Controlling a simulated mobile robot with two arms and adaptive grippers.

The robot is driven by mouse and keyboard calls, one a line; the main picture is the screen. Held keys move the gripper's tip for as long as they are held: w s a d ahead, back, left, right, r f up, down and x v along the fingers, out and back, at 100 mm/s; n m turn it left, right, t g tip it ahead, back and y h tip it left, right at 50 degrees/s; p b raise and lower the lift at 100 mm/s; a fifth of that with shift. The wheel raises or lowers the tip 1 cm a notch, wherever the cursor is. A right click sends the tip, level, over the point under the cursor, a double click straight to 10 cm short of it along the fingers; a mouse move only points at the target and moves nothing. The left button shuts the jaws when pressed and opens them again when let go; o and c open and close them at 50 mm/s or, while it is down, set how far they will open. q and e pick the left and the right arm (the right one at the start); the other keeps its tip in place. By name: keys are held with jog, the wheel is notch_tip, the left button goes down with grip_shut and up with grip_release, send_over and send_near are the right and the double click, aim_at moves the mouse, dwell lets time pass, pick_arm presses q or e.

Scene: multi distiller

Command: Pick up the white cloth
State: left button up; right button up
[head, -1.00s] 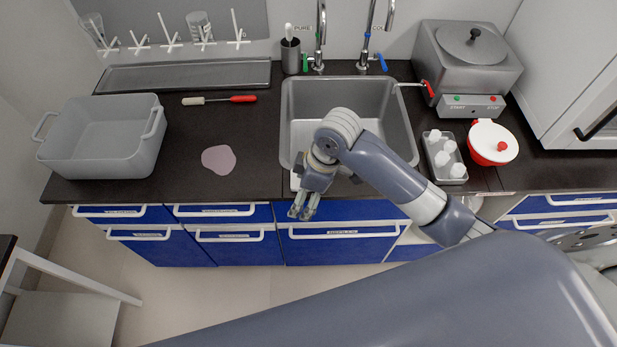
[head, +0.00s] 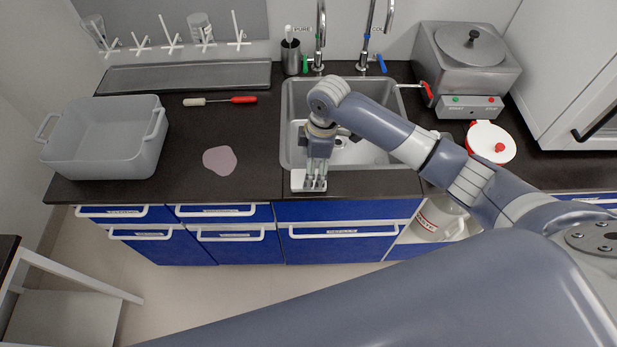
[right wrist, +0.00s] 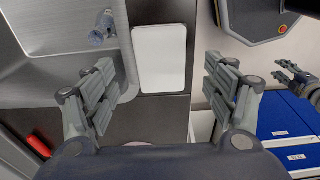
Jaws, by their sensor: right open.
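In the right wrist view the cloth (right wrist: 160,58) lies flat between the sink basin and the counter's front edge. My right gripper (head: 316,184) points down just above and in front of the cloth, hiding part of it. In the right wrist view its fingers (right wrist: 160,92) are wide apart, one on each side of the cloth, with nothing between them. Grey fingers (right wrist: 296,76) at the right edge there appear to be my left gripper; its opening is unclear.
The sink (head: 345,120) with its taps lies behind the cloth. A grey tub (head: 105,150), a pinkish spill (head: 219,160) and a red-handled tool (head: 230,100) are left. A distiller (head: 468,65) and a red-and-white pot (head: 491,143) stand right.

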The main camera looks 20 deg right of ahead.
jog(key=shift+a+f+p, duration=0.2)
jog(key=shift+f+p, duration=0.15)
jog(key=shift+f, duration=0.75)
jog(key=shift+a+f+p, duration=0.2)
jog(key=shift+f+p, duration=0.1)
jog(key=shift+f, duration=0.8)
jog(key=c, duration=1.1)
jog(key=shift+o, duration=0.2)
jog(key=shift+r, duration=0.1)
